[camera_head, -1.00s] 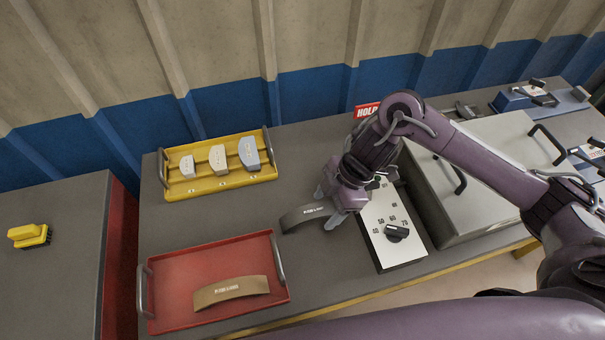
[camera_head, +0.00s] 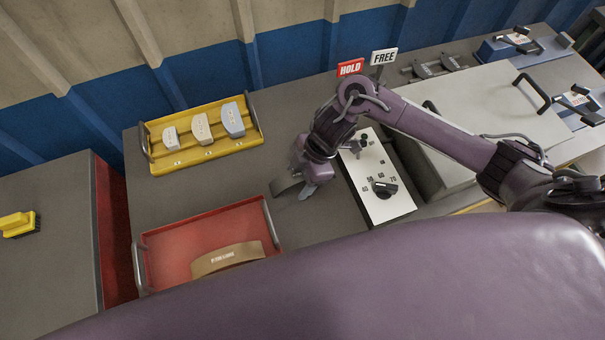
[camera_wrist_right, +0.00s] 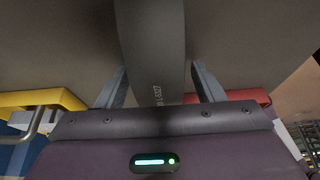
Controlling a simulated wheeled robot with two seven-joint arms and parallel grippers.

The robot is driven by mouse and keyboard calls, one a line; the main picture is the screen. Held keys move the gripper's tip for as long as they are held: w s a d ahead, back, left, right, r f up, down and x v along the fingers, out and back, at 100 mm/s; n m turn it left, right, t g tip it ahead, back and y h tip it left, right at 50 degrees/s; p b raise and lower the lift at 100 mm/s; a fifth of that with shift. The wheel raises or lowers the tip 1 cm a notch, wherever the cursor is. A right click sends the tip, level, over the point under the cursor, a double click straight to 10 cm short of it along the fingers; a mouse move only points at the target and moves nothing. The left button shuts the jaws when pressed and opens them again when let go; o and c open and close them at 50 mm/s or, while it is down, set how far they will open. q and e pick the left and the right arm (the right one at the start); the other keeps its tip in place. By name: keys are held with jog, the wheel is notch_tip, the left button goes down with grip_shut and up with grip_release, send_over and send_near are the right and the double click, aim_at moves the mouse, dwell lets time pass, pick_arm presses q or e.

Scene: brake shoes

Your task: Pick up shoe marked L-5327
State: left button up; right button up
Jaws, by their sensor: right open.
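A dark grey curved shoe (camera_head: 286,184) lies on the grey bench between the red tray and the control box. In the right wrist view this shoe (camera_wrist_right: 152,40) runs between the fingers, and its marking reads L-5327, partly cut off at the start. My right gripper (camera_head: 304,180) is over the right part of the shoe, hiding its marking in the head view. In the wrist view my right gripper (camera_wrist_right: 160,86) is open, one finger on each side of the shoe, with gaps showing. My left gripper is not in view.
A red tray (camera_head: 172,250) at the front holds a brown shoe (camera_head: 226,258). A yellow rack (camera_head: 193,157) holds three lighter shoes. A white control box (camera_head: 385,205) with a knob stands right of my gripper. HOLD (camera_head: 350,68) and FREE (camera_head: 384,57) signs stand behind.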

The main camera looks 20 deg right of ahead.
jog(key=shift+r, duration=0.1)
grip_shut()
jog(key=shift+w, duration=0.1)
